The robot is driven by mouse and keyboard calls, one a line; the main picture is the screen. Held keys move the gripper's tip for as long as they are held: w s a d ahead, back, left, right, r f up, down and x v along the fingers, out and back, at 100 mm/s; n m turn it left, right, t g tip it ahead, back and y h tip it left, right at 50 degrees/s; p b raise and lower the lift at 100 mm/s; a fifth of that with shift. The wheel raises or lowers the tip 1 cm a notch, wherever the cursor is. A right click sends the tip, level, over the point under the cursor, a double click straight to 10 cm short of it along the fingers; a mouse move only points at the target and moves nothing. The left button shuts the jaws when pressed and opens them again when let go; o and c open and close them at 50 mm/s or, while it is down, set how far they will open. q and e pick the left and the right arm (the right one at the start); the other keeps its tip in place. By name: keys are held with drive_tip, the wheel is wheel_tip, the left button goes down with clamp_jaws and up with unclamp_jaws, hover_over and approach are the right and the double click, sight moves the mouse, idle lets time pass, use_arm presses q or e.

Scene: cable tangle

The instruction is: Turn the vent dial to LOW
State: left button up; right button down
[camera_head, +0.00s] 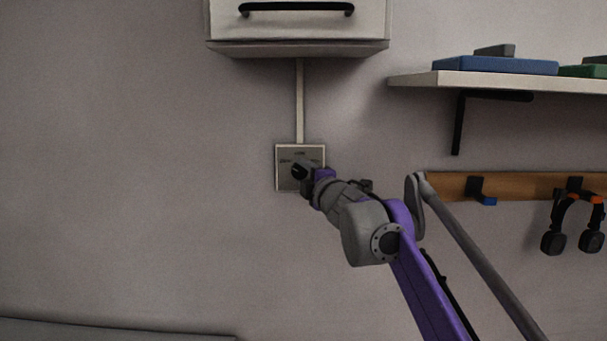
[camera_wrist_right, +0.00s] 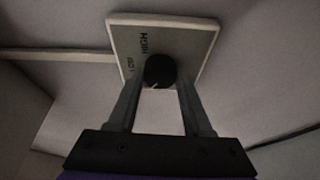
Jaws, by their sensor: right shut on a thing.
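The vent dial (camera_wrist_right: 160,70) is a round black knob on a pale square wall plate (camera_wrist_right: 182,40). In the right wrist view the plate carries the words HIGH and LOW. The dial sits between the two fingers of my right gripper (camera_wrist_right: 161,82), which is shut on it. A small light mark shows on the dial near its lower edge; which word it points to is unclear. In the head view my right gripper (camera_head: 303,178) covers part of the plate (camera_head: 283,150), and the plate's lettering is too small to read. My left gripper is not in view.
A pale conduit (camera_head: 300,100) runs up from the plate to a cabinet (camera_head: 300,25) with a black handle. At right are a shelf (camera_head: 500,80) with a blue box and a wooden hook rail (camera_head: 525,187) with headphones (camera_head: 574,222). The wall at left is bare.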

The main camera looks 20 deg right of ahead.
drive_tip(key=m+t+p, duration=0.1)
drive_tip(key=m, duration=0.1)
drive_tip(key=shift+m+p, duration=0.3)
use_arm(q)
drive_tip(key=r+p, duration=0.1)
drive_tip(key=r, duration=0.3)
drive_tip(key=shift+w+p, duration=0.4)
use_arm(e)
drive_tip(key=m+t+h, duration=0.1)
drive_tip(key=m, duration=0.3)
drive_tip(key=shift+f, duration=0.15)
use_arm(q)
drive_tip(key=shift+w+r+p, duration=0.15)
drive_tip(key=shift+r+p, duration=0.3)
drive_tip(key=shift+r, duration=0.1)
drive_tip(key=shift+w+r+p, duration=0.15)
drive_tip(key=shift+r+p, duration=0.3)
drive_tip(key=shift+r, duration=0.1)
use_arm(e)
drive_tip(key=shift+w+a+f+m+t+h, duration=0.1)
drive_tip(key=shift+m+t+h, duration=0.15)
drive_tip(key=shift+m+h, duration=1)
drive_tip(key=shift+a+f+m+t+h, duration=0.1)
drive_tip(key=shift+m+t+h, duration=0.2)
drive_tip(key=shift+m, duration=1.75)
drive_tip(key=shift+c, duration=1.6)
unclamp_jaws()
